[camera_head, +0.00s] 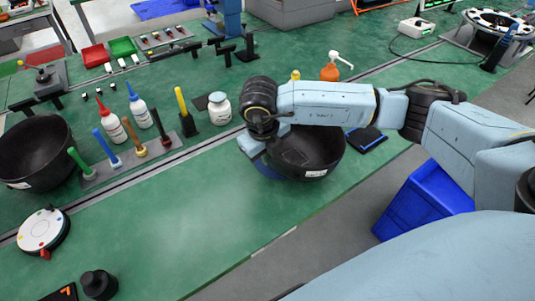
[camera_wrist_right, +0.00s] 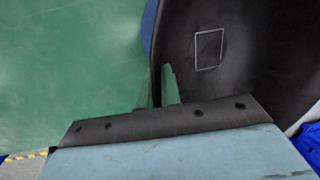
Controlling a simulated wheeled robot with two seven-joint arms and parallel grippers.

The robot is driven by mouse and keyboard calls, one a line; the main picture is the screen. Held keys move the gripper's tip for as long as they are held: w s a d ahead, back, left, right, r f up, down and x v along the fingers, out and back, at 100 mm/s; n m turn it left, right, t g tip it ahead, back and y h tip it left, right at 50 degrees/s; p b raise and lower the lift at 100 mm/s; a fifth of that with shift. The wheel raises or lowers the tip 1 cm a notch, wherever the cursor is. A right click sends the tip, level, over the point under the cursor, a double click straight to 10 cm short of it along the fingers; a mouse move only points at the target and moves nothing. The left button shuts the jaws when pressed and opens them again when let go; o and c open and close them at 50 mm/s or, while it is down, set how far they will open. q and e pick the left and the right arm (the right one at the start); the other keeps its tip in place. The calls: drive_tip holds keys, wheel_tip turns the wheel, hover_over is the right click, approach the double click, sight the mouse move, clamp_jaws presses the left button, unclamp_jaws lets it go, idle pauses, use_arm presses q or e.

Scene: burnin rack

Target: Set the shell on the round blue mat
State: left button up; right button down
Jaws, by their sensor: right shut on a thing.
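The black bowl-shaped shell (camera_head: 318,158) is at the right middle of the green table in the head view. My right gripper (camera_head: 262,151) is shut on its left rim. In the right wrist view the gripper (camera_wrist_right: 167,88) pinches the wall of the shell (camera_wrist_right: 255,55). The round blue mat (camera_head: 266,171) peeks out under the shell's left side, mostly hidden by it. A blue edge of the mat (camera_wrist_right: 149,28) also shows in the wrist view. I cannot tell whether the shell touches the mat. My left gripper is not in view.
A second black bowl (camera_head: 35,158) stands at the far left. A white jar (camera_head: 219,109), a yellow-handled tool (camera_head: 182,108) and an orange bottle (camera_head: 330,72) stand behind. A dark flat pad (camera_head: 367,139) lies right of the shell. The table front of the shell is clear.

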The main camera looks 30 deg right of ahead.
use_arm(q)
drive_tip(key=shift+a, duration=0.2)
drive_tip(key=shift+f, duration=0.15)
use_arm(e)
drive_tip(key=shift+f, duration=0.15)
drive_tip(key=c, duration=1.6)
unclamp_jaws()
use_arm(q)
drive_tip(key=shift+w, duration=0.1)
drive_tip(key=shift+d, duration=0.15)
use_arm(e)
drive_tip(key=shift+r, duration=0.3)
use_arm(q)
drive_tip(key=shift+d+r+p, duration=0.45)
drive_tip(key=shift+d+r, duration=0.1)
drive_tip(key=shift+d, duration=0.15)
use_arm(e)
wheel_tip(320, 180, up, 12)
drive_tip(key=s+a, duration=0.1)
drive_tip(key=shift+s+a+f, duration=0.2)
drive_tip(key=shift+a, duration=0.2)
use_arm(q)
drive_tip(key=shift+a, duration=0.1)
